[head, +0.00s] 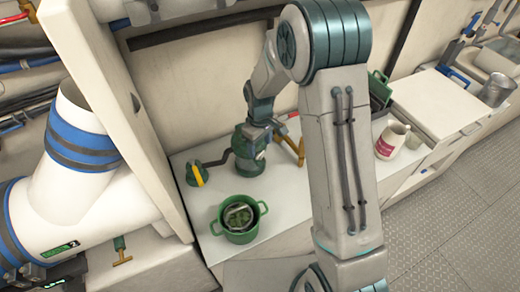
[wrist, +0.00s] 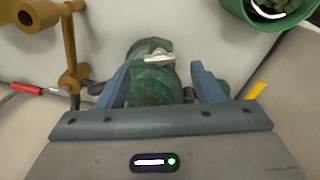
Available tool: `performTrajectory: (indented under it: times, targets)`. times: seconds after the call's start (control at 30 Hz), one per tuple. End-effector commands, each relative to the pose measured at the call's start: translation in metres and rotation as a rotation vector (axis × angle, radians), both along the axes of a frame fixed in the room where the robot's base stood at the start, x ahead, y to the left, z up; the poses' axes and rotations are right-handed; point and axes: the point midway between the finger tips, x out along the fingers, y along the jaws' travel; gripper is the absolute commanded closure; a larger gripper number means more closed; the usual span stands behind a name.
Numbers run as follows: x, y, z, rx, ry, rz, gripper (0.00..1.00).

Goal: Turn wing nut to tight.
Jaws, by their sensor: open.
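The wing nut (wrist: 158,57) is a pale metal piece on top of a dark green fitting (wrist: 150,80) in the wrist view. My gripper (wrist: 161,72) is open, with one blue-grey finger on each side of the green fitting. The nut shows between and slightly beyond the fingertips; I cannot tell whether either finger touches it. In the head view the green fitting (head: 247,158) stands on the white counter under the end of my arm, and the wing nut cannot be made out there. The nut's exact angle is hard to read.
A green pot (head: 239,236) with things inside stands in front on the counter (head: 190,228). A yellow-handled valve (head: 197,174) sits to the left. A bronze fitting (wrist: 72,70) with a red-handled part stands close by. A white jug (head: 391,140) is farther right.

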Motion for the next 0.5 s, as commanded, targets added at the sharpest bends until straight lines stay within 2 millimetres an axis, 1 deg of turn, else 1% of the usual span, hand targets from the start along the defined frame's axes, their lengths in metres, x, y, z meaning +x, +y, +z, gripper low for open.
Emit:
performTrajectory:
  times: [0.1,0.2,0.33,0.5]
  targets:
    - [-0.001,0.000,-0.018,-0.001,0.004,0.000,0.40]
    - [-0.001,0.000,-0.029,-0.001,0.002,0.000,0.40]
    - [0.000,0.000,-0.038,0.000,0.001,0.000,0.40]
    - [0.000,0.000,-0.041,0.000,0.000,0.000,0.40]
